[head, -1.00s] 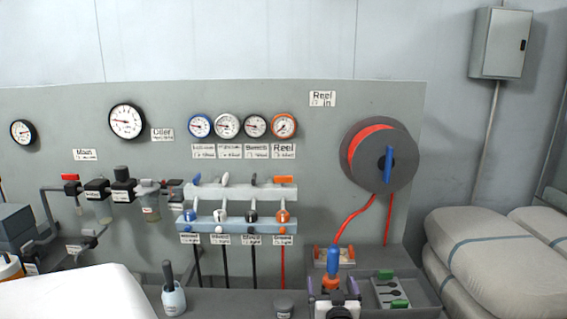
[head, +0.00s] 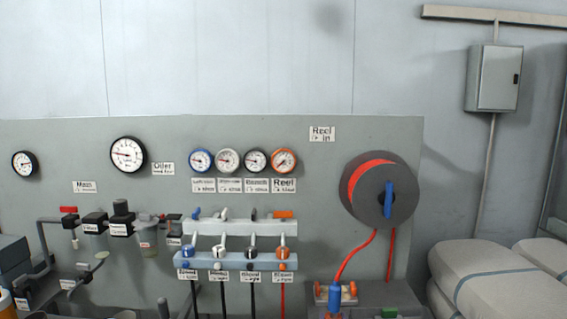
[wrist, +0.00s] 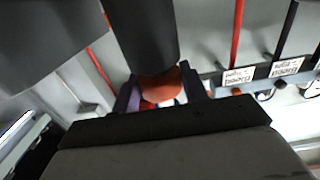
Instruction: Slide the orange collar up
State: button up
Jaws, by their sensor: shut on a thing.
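In the wrist view my gripper (wrist: 160,95) is shut, its two purple-grey fingers on either side of a rounded orange part, the orange collar (wrist: 161,87). A thick dark cylinder (wrist: 145,35) covers part of the collar. In the head view a blue upright handle (head: 334,294) stands at the bottom edge, below the reel.
The grey panel carries gauges, valves and a hose reel (head: 378,190) with a red hose (head: 354,255). An orange-ended bracket (head: 352,289) is beside the blue handle. Pale sacks (head: 480,272) lie at the right.

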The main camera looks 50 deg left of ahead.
jog(key=shift+c, duration=0.6)
jog(key=shift+r+p, duration=0.55)
jog(key=shift+r, duration=0.25)
dwell(0.5)
jog(key=o, duration=1.5)
jog(key=v, duration=0.9)
jog(key=shift+b, duration=0.35)
